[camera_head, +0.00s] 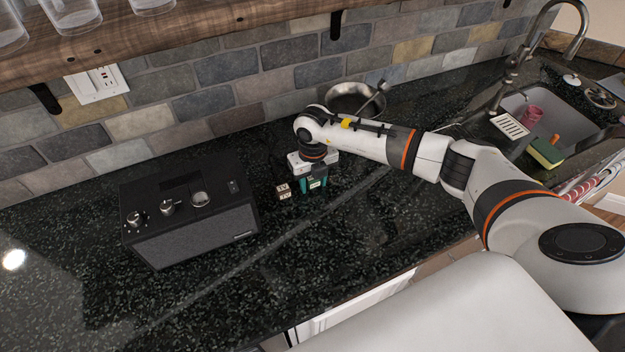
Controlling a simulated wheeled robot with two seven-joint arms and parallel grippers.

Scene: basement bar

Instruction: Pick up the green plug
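The green plug (304,187) is a small teal block on the dark speckled counter, below my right gripper. My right gripper (313,178) points down onto it from above, and its fingers hide part of the plug. The fingers are small and dark here, so I cannot tell whether they are open or closed on the plug. My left gripper is not in view.
A small dark block with a white label (283,191) sits just left of the plug. A black radio-like box (190,220) stands further left. A metal pan (352,97) is by the brick wall, and a sink (560,125) is at the right. The front counter is clear.

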